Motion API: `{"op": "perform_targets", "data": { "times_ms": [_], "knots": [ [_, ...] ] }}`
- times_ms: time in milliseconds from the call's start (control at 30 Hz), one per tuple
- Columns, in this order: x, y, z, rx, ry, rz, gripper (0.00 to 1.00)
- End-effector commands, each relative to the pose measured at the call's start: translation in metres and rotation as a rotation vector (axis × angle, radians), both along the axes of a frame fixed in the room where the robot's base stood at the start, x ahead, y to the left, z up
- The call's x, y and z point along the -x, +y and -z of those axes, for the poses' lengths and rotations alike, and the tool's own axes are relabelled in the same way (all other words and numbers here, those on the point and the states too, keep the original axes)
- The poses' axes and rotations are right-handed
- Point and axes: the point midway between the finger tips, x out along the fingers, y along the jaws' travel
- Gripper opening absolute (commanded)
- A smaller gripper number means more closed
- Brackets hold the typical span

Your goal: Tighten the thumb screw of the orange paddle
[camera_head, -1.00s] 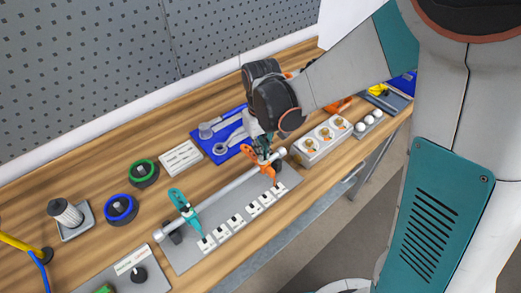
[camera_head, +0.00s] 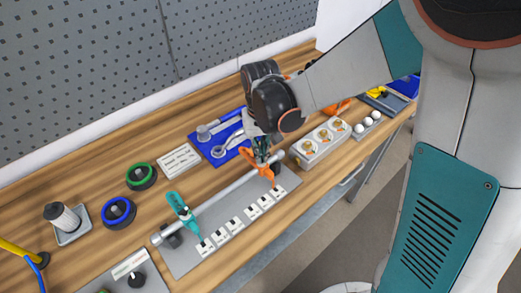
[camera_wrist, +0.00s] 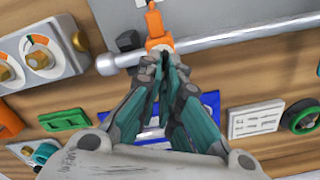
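The orange paddle (camera_head: 267,172) sits on the grey rod (camera_head: 222,196), near its right end. In the wrist view its orange hub (camera_wrist: 159,43) is around the rod, with the paddle extending toward the top edge. My gripper (camera_wrist: 163,62) is right at the hub, fingertips close together with a narrow dark gap between them. It also shows in the head view (camera_head: 262,160), beside the paddle. The thumb screw is hidden by the fingertips, so I cannot see whether they touch or pinch it.
A teal paddle (camera_head: 181,208) is on the left part of the rod. White labelled blocks (camera_head: 235,224) line the grey base plate (camera_head: 180,264). A blue tool tray (camera_head: 205,146) lies behind the rod. A grey box with several knobs (camera_head: 318,145) stands to the right.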

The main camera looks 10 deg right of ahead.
Motion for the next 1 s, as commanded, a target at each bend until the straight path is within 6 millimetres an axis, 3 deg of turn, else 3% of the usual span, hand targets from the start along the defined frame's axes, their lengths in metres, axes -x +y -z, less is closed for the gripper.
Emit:
{"op": "perform_targets", "data": {
  "times_ms": [33,100,133,533,1000],
  "knots": [
    [-0.001,0.001,-0.001,-0.001,-0.002,0.000,0.07],
    [-0.001,0.001,-0.001,-0.001,-0.002,-0.001,0.23],
    [-0.001,0.000,-0.001,-0.001,-0.001,-0.001,0.25],
    [0.000,0.000,-0.005,0.000,0.000,-0.001,0.25],
    [0.000,0.000,-0.068,0.000,0.000,-0.001,0.25]
  ]
}}
